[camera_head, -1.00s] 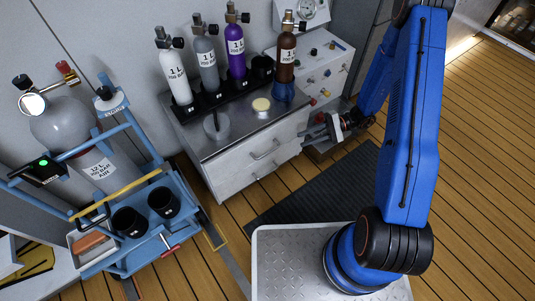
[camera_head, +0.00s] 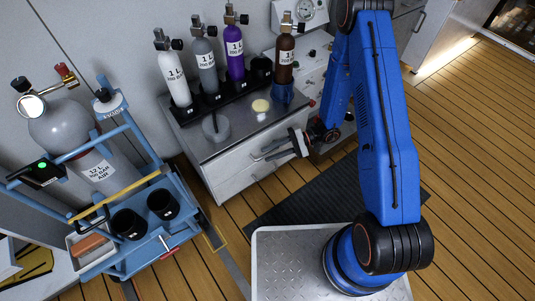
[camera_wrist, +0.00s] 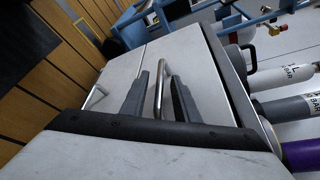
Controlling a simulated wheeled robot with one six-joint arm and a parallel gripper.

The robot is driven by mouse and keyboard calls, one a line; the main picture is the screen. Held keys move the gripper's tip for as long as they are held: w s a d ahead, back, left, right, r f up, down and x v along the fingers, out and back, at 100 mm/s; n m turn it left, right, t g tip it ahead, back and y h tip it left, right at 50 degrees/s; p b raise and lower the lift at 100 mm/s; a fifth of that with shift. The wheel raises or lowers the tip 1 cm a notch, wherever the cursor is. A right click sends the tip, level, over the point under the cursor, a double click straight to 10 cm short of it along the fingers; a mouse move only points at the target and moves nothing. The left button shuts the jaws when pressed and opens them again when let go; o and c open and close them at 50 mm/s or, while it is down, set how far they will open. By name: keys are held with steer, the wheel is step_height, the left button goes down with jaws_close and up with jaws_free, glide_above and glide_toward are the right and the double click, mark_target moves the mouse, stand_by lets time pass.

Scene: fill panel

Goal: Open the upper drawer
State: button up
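The upper drawer (camera_head: 228,163) is a light grey front just below the top of the drawer cabinet, and it looks shut. Its metal bar handle (camera_wrist: 160,88) stands between the two dark fingers of my gripper (camera_wrist: 160,100) in the wrist view. The fingers are apart, with a gap showing on each side of the handle. In the head view my gripper (camera_head: 266,154) is at the drawer front and partly hides the handle. The lower drawer, with its own handle (camera_wrist: 97,97), lies to the left in the wrist view.
Several gas bottles, including a purple one (camera_head: 234,55), stand in a rack on the cabinet top (camera_head: 240,130). A blue trolley (camera_head: 150,248) with a large grey cylinder stands at left. A dark mat (camera_head: 300,207) and open wooden floor lie before the cabinet.

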steer(key=shift+s+a+f, duration=0.15)
steer(key=shift+s+a, duration=0.05)
steer(key=shift+a, duration=0.5)
jaws_close()
steer(key=shift+s, duration=0.1)
